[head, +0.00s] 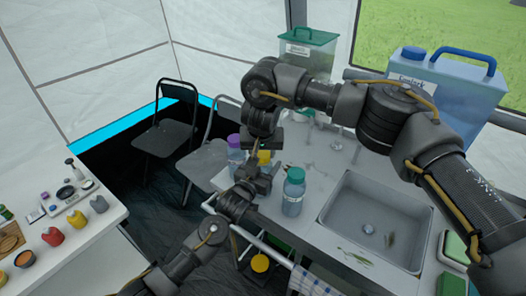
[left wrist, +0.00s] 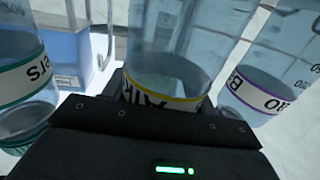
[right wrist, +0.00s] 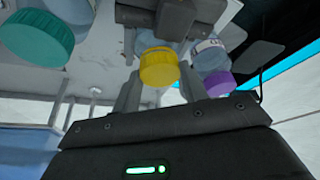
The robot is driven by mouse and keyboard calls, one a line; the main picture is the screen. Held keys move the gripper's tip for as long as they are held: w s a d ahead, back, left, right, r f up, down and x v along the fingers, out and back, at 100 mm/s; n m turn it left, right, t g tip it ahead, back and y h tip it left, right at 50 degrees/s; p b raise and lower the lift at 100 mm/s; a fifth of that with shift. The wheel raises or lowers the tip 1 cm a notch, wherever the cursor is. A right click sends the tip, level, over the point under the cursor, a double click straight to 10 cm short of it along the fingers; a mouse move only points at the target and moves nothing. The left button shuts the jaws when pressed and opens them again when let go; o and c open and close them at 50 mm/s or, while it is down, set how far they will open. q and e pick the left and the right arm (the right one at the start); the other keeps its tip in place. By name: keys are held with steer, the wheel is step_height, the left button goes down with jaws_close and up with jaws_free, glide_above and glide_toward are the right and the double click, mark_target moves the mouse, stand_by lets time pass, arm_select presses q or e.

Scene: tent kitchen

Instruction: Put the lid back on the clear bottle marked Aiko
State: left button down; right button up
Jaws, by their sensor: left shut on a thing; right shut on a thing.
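The clear bottle marked Aiko (left wrist: 185,50) has a yellow-edged label, partly readable and upside down in the left wrist view. My left gripper (head: 262,176) is shut on this bottle at the counter's front edge. My right gripper (head: 264,148) is above it, shut on the yellow lid (right wrist: 158,67), which also shows in the head view (head: 264,157). The lid is in line with the bottle, right at its top. I cannot tell whether it is seated on the neck. The bottle's body is mostly hidden in the head view.
A teal-lidded bottle (head: 293,193) stands close on the right, and a purple-lidded bottle (head: 235,152) close on the left. The sink (head: 372,222) lies further right. Blue (head: 450,90) and green (head: 305,55) containers stand behind. A side table (head: 85,235) is at left.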

steer(key=o, duration=0.5)
steer(key=shift+d, duration=0.15)
steer(key=o, duration=0.5)
steer(key=shift+c, duration=0.2)
steer(key=shift+r, duration=2.25)
steer(key=shift+c, duration=0.4)
